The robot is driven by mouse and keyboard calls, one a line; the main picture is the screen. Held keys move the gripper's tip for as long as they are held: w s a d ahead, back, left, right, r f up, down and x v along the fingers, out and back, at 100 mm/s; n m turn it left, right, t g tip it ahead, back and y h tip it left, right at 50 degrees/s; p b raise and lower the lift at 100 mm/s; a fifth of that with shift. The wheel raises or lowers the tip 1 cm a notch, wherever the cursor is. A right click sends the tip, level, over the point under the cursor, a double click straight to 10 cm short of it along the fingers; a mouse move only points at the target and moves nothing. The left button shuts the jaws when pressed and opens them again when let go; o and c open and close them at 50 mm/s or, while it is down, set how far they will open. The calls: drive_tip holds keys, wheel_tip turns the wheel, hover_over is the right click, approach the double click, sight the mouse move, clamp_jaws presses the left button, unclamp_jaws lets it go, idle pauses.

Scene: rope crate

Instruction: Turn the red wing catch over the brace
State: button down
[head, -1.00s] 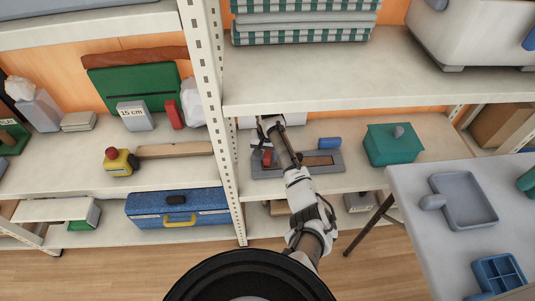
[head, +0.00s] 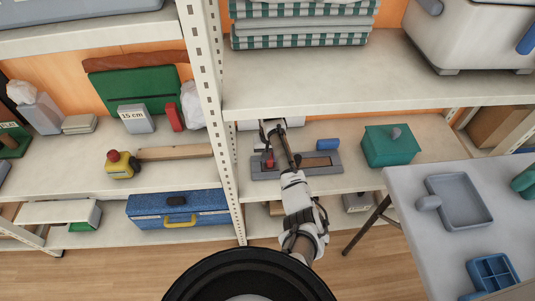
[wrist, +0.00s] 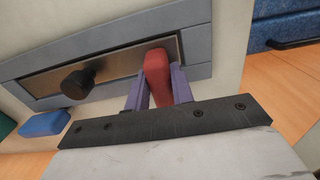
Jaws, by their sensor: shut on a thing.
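The red wing catch (wrist: 157,78) is in the wrist view, between the two purple fingers of my gripper (wrist: 159,88), which is shut on it. It also shows as a small red patch in the head view (head: 268,161). The catch sits at one end of a grey framed base (head: 328,170) on the middle shelf. A metallic strip, perhaps the brace (wrist: 115,68), lies inside the grey frame and carries a dark round knob (wrist: 77,84). My gripper hides part of the catch and that end of the base.
A perforated upright (head: 215,110) stands to the left, and the upper shelf (head: 330,85) is above my arm. A table with a grey tray (head: 461,203) is at right.

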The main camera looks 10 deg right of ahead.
drive_tip(key=shift+d+n, duration=0.15)
drive_tip(key=shift+n, duration=0.15)
drive_tip(key=c, duration=1.2)
unclamp_jaws()
wheel_tip(320, 180, up, 8)
drive_tip(key=shift+f+b, duration=0.2)
drive_tip(key=shift+b, duration=0.25)
